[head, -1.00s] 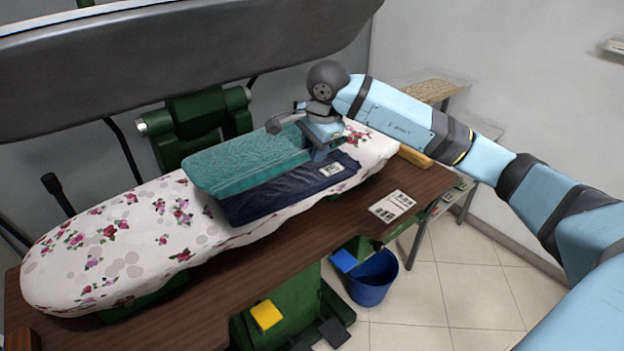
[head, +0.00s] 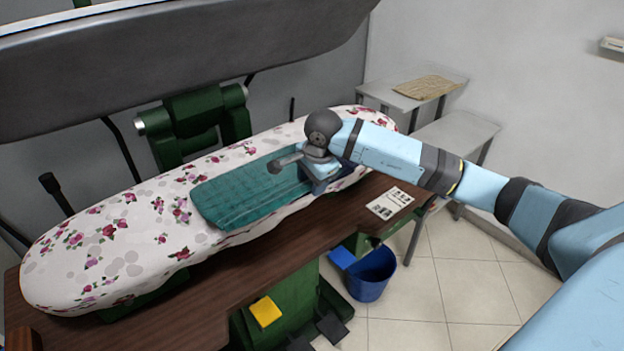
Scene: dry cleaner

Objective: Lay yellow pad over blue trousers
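A teal cloth (head: 245,194) lies flat on the flowered ironing board (head: 110,245). Dark navy trousers (head: 347,181) show only as a small strip to the right of my gripper; the teal cloth and my arm hide the rest. My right gripper (head: 319,187) is low at the right end of the teal cloth, pointing down. Its fingertips are mostly hidden, so I cannot tell whether it grips the cloth. A yellowish patterned pad (head: 428,87) lies on the upper shelf at the back right, apart from the board. My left gripper is out of view.
The raised press head (head: 170,60) hangs above the board. A printed card (head: 390,203) lies on the brown table (head: 250,262). A blue bucket (head: 370,276) stands on the floor. The board's left part is clear.

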